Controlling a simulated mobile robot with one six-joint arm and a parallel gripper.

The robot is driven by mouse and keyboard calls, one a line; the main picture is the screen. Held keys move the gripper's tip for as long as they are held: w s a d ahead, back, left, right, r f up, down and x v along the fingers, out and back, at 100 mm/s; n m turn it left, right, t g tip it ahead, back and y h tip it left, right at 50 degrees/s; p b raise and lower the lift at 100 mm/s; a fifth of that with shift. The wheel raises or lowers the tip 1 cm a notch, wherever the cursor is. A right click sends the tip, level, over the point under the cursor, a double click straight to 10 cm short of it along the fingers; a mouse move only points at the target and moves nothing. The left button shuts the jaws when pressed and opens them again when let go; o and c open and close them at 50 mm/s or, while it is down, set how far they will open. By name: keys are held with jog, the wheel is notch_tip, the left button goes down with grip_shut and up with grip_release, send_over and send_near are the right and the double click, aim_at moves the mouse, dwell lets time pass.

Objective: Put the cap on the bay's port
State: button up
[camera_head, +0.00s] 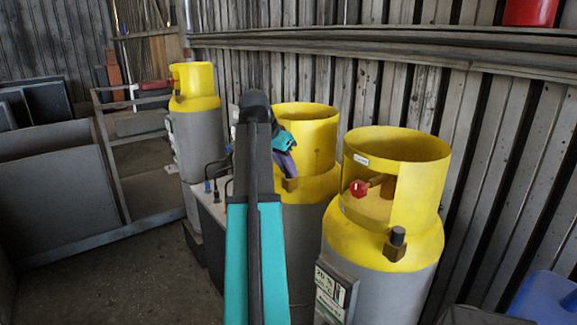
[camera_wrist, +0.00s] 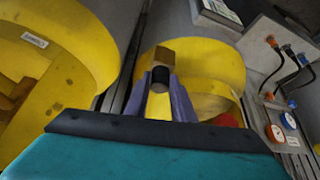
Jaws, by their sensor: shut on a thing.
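My gripper (camera_head: 287,164) with purple fingers is at the collar of the middle yellow-topped cylinder (camera_head: 318,192). In the wrist view the fingers (camera_wrist: 160,97) are shut on a small black cap (camera_wrist: 160,76), one finger on each side. Just past the cap is a brass block-shaped port (camera_wrist: 160,53) on the yellow collar; the cap lines up with it and looks very close or touching, but I cannot tell if it is seated. The port also shows in the head view (camera_head: 290,184), below the fingertips. The cap is hidden there.
A right cylinder (camera_head: 380,275) has its own brass port (camera_head: 394,251) with a black cap (camera_head: 398,236) on it. Another cylinder (camera_head: 194,88) stands farther left. A grey box with hoses (camera_head: 207,210) stands beside the middle cylinder. A plank wall (camera_head: 480,130) is close behind.

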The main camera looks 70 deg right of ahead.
jog(key=o, duration=1.1)
jog(key=shift+r, duration=0.15)
jog(key=b+v, duration=0.3)
jog(key=v, duration=1)
jog(key=shift+a+r+b, duration=0.15)
jog(key=shift+r+b, duration=0.1)
jog(key=shift+b, duration=0.05)
